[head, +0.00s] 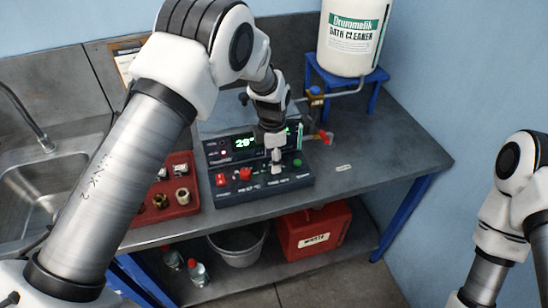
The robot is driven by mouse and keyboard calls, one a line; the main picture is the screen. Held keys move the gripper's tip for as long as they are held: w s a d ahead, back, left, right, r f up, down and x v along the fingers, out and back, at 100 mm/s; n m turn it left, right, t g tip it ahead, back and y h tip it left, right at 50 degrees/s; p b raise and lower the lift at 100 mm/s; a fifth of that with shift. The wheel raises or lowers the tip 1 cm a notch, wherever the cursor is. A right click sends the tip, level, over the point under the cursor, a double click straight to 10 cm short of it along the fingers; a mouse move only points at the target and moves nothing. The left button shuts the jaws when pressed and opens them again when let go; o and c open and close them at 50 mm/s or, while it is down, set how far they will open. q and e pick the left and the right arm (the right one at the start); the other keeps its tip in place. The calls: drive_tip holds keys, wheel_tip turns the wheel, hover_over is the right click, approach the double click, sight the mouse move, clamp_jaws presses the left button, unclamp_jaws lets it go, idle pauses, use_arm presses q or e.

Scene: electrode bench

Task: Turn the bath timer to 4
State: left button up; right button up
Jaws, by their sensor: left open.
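The bath's control unit (262,186) stands on the grey bench, with a dark sloping front panel. A green-lit display (243,143) on it reads about 29°. The panel carries red switches (246,174) at its left and a green button (297,162) at its right. My left gripper (276,163) is open and points down over the middle right of the panel. It covers the panel part under it, so I cannot make out the timer knob, its setting, or whether the fingers touch it. My right arm shows at the right edge; its gripper is out of view.
A red tray (183,206) with metal fittings sits left of the unit, beside a sink (25,180). A white bath cleaner container (349,50) stands on a blue stand (372,78) behind. A red-handled valve (326,137) is close right of the gripper.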

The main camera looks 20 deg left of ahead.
use_arm(q)
drive_tip(key=shift+a+f, duration=0.1)
drive_tip(key=shift+f, duration=0.7)
drive_tip(key=w+f, duration=0.1)
drive_tip(key=f, duration=0.1)
drive_tip(key=shift+w+f+p, duration=0.3)
drive_tip(key=shift+w+f, duration=0.05)
drive_tip(key=shift+w, duration=0.05)
drive_tip(key=shift+w+f, duration=0.15)
drive_tip(key=shift+w, duration=0.1)
drive_tip(key=shift+s, duration=0.15)
drive_tip(key=shift+s+r, duration=0.3)
drive_tip(key=shift+r, duration=0.05)
drive_tip(key=c, duration=0.5)
drive_tip(key=shift+s+r, duration=0.15)
drive_tip(key=shift+s, duration=0.05)
drive_tip(key=c, duration=0.5)
clamp_jaws()
drive_tip(key=shift+w+f, duration=0.1)
drive_tip(key=shift+f, duration=0.1)
use_arm(e)
drive_tip(key=shift+w+r, duration=0.3)
drive_tip(key=shift+w, duration=0.3)
